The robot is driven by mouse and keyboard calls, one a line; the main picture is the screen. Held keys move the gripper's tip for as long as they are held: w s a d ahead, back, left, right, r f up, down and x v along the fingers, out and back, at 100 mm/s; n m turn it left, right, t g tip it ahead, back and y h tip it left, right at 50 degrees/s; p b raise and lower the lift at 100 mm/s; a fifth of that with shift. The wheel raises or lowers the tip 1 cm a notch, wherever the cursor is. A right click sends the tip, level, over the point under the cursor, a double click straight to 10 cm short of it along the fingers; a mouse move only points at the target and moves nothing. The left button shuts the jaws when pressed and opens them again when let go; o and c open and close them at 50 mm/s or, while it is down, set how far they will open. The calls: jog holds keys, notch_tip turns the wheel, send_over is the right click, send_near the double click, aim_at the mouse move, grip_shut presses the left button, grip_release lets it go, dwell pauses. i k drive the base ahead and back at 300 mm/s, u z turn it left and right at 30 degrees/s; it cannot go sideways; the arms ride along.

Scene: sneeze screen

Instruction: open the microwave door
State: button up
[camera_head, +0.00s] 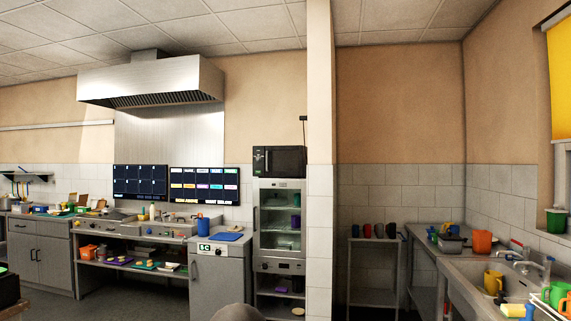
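The microwave (285,161) is a black box on top of a tall grey cabinet, near the middle of the head view. Its dark front faces me and its door looks shut.
The tall cabinet (256,250) under the microwave has a glass-fronted upper part and open lower shelves. A wall pillar (320,220) stands just right of it. A grey cabinet (216,285) with a blue board stands to its left. A sink (480,271) is at the right.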

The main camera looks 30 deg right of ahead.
aim_at(280, 161)
jog(key=z, duration=0.75)
jog(key=i, duration=5)
jog(key=u, duration=1.85)
jog(key=i, duration=1.45)
jog(key=z, duration=0.65)
